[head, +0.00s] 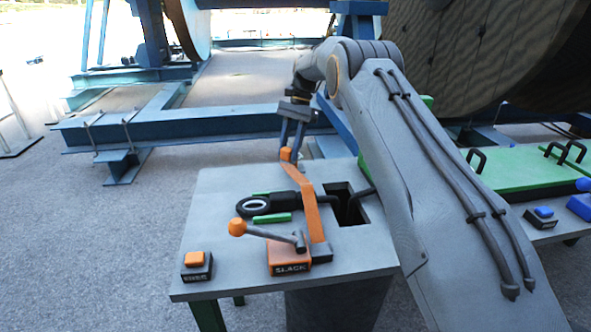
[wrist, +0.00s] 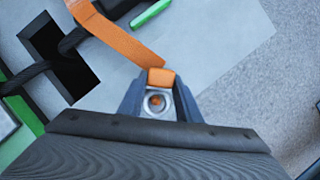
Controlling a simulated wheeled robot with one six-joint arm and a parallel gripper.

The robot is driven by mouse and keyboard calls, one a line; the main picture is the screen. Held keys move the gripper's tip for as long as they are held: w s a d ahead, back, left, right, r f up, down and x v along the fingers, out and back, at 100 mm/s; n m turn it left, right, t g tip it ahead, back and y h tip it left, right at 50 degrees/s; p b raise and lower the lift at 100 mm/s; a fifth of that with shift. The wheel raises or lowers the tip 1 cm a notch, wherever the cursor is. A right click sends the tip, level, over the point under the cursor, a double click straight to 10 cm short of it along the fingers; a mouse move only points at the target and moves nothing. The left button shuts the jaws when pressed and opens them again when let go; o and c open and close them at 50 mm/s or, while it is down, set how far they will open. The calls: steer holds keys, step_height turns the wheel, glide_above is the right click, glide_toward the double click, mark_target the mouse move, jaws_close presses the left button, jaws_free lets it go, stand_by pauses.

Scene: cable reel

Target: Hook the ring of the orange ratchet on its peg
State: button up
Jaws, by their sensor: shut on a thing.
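The orange ratchet (head: 290,256), a block marked SLACK with an orange-knobbed lever, sits at the table's front. Its orange strap (head: 304,192) rises over the black cable (head: 315,199) toward my gripper (head: 291,138). My gripper is shut on the strap's end, an orange tab (wrist: 161,77) with a grey metal ring (wrist: 157,102) between the fingers in the wrist view. A small orange spot shows inside the ring; I cannot tell whether it is a peg tip, nor whether it passes through. The ring is hidden in the head view.
The grey table (head: 215,205) has a dark rectangular slot (head: 348,207) that the cable enters. The cable ends in an eye (head: 252,206) between green strips. A black block with an orange button (head: 196,262) stands at the front left. Green panels (head: 520,172) lie to the right.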

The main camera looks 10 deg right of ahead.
steer(key=shift+f+b, duration=0.65)
steer(key=shift+f, duration=1.1)
stand_by(1.8)
steer(key=o, duration=1.3)
steer(key=shift+r, duration=0.1)
steer(key=b+v, duration=0.2)
steer(key=v, duration=0.4)
steer(key=shift+w+d+r, duration=0.15)
steer(key=shift+w+r, duration=0.05)
steer(key=shift+r, duration=0.1)
steer(key=shift+d+r, duration=0.1)
steer(key=shift+r, duration=0.4)
